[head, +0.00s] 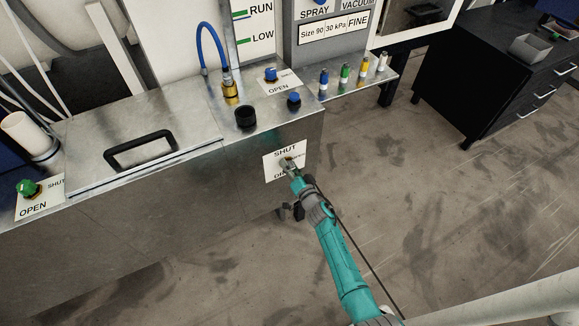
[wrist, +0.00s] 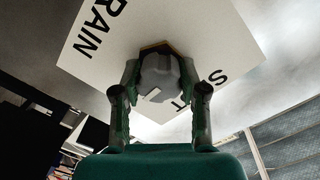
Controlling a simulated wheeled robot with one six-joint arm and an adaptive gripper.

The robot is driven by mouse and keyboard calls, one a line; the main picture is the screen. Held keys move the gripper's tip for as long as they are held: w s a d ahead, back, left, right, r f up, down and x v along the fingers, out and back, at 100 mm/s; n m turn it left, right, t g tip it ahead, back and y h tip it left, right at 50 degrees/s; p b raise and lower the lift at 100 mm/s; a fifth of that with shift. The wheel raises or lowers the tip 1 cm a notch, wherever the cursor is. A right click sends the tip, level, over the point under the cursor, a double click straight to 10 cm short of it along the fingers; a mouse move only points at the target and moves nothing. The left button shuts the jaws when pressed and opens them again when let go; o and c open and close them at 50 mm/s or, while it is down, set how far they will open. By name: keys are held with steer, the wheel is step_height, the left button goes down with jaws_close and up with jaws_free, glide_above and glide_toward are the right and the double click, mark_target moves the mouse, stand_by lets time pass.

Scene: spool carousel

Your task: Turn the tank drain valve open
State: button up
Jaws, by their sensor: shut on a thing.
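The tank drain valve is on the front wall of the metal tank, in front of a white label (head: 271,172) that reads SHUT at the top; the label's lower word is partly covered. In the wrist view the label (wrist: 215,35) shows turned, with "RAIN" readable. My gripper (head: 291,166) reaches the valve from the front right. In the wrist view its two fingers (wrist: 158,95) stand on either side of the grey valve knob (wrist: 158,78), closed on it. A brass-coloured part shows behind the knob. Which way the valve points is hard to tell.
The tank top (head: 190,120) carries a black-handled lid (head: 141,151), a green valve (head: 28,188), blue knobs (head: 271,74) and a black cap (head: 246,117). A shelf with several coloured bottles (head: 344,72) juts out right. The floor (head: 430,210) right of my arm is clear.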

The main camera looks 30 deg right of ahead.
stand_by(0.4)
steer(key=o, duration=1.1)
steer(key=shift+o, duration=0.2)
steer(key=shift+s, duration=0.1)
steer(key=s, duration=1.1)
steer(key=shift+s+r, duration=0.25)
steer(key=shift+s, duration=0.15)
steer(key=s+a+r+n, duration=0.1)
steer(key=s+a+r, duration=0.15)
steer(key=s, duration=0.55)
steer(key=s+a+r+n, duration=0.1)
steer(key=s+a+n, duration=0.15)
steer(key=s, duration=0.55)
steer(key=s+a+r, duration=0.2)
steer(key=s+a, duration=0.2)
steer(key=s, duration=0.4)
steer(key=s+a+r+n+g, duration=0.1)
steer(key=s+r+n, duration=0.4)
steer(key=s+r, duration=1.1)
steer(key=shift+s+g, duration=0.2)
steer(key=shift+g, duration=0.7)
